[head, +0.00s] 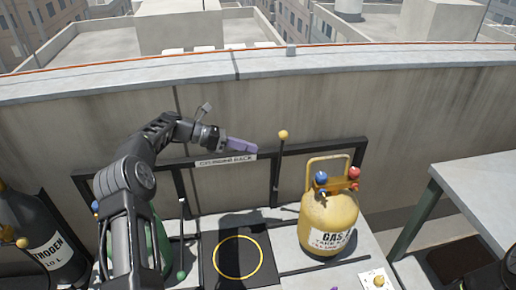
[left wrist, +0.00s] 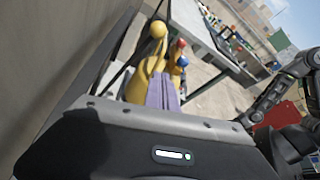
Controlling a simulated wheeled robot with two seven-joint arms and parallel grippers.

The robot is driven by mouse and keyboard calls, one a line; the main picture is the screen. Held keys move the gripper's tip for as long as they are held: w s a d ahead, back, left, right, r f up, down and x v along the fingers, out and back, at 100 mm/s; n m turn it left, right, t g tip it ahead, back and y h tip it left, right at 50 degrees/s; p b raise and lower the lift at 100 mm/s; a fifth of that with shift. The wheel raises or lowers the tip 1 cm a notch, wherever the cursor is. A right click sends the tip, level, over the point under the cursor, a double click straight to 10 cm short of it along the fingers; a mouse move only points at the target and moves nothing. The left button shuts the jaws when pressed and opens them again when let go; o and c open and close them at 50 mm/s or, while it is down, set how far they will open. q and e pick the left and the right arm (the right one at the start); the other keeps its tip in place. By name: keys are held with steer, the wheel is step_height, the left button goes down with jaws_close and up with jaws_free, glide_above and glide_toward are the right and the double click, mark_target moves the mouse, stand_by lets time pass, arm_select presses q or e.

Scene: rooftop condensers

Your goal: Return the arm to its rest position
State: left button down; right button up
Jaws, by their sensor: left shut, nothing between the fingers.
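My left gripper (head: 242,145) is in the head view, at the end of my left arm, raised in front of the cylinder rack (head: 272,180). Its purple fingers are shut with nothing between them. They also show in the left wrist view (left wrist: 163,92), pointing toward the yellow gas cylinder (left wrist: 134,90). The gripper is apart from that cylinder (head: 328,222), which stands upright at the right end of the rack. My right gripper is not seen in the head view. In the left wrist view part of my other arm shows at the right edge, its fingers not clear.
A black square with a yellow ring (head: 238,281) lies empty left of the yellow cylinder. A black nitrogen cylinder (head: 38,235) and a partly hidden green cylinder (head: 163,245) stand at left. A yellow-knobbed rod (head: 283,134) rises near the gripper. A table (head: 485,190) stands right.

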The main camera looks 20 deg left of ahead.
arm_select(q)
steer(key=shift+a, duration=0.15)
stand_by(0.4)
steer(key=s+d+f+m+g+y, duration=0.25)
steer(key=d+f, duration=0.65)
steer(key=f, duration=0.5)
steer(key=s+d+f+m+y, duration=0.1)
steer(key=s+d+f+m, duration=0.3)
steer(key=s+f, duration=0.2)
steer(key=s+d+f+m+g+y, duration=0.1)
steer(key=s+d+f+m, duration=0.3)
steer(key=s, duration=0.5)
steer(key=s+d+f+m+g+y, duration=0.1)
steer(key=s+d+f+m+y, duration=0.2)
steer(key=s+f+m, duration=0.3)
steer(key=shift+s+d+f+g, duration=0.15)
steer(key=shift+s+d+f, duration=0.15)
steer(key=shift+s+f, duration=0.35)
steer(key=shift+s+d+f+g, duration=0.1)
steer(key=shift+s+d+f, duration=0.15)
steer(key=shift+s+f, duration=0.4)
steer(key=s+d+m+y, duration=0.1)
steer(key=s+d+m, duration=0.2)
steer(key=s+m, duration=0.5)
steer(key=s, duration=0.5)
steer(key=shift+r+m, duration=0.35)
steer(key=shift+r, duration=0.05)
